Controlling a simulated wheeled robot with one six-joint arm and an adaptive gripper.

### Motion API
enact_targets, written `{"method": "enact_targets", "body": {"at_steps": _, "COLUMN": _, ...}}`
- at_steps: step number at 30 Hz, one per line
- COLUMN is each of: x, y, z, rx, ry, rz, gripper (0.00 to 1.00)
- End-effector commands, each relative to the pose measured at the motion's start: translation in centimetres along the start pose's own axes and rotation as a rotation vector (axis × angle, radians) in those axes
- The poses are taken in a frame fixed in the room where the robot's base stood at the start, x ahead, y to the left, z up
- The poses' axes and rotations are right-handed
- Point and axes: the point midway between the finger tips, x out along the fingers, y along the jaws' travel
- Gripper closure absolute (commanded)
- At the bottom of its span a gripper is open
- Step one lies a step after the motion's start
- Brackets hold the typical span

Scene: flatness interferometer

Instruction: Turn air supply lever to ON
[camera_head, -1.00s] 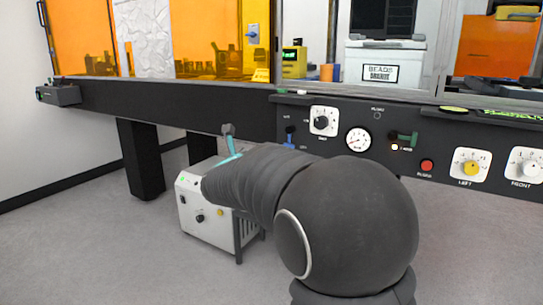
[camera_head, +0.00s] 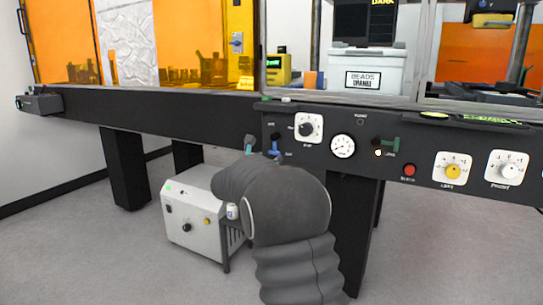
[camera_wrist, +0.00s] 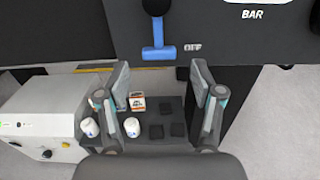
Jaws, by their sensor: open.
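The air supply lever (camera_wrist: 158,48) is a blue handle with a cross end, hanging from a round black pivot on the dark panel. It points down beside the label "OFF". In the head view the lever (camera_head: 276,146) is at the left of the control panel. My gripper (camera_wrist: 160,75) is open and empty, its two fingers spread wide. In the wrist view the lever is between the finger lines, just beyond the fingertips, and no contact shows. In the head view one grey fingertip is just left of the lever; my arm hides the rest.
The panel also has a white-plated dial (camera_head: 308,128), a gauge (camera_head: 342,146), a red button (camera_head: 409,170) and a yellow knob (camera_head: 453,171). A white cabinet unit (camera_head: 192,222) stands on the floor below. Small jars and a box sit on a dark shelf beneath the gripper.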

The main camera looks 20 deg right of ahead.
Motion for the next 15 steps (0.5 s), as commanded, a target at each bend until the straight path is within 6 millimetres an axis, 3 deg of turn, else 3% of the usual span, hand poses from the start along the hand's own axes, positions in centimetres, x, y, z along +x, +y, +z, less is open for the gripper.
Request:
{"method": "enact_targets", "body": {"at_steps": 6, "x": 2.5, "y": 0.0, "z": 0.0, "rx": -0.001, "ry": 0.0, "rz": 0.0, "gripper": 0.33}}
{"method": "enact_targets", "body": {"at_steps": 15, "x": 3.1, "y": 0.0, "z": 0.0, "rx": -0.001, "ry": 0.0, "rz": 0.002, "gripper": 0.33}}
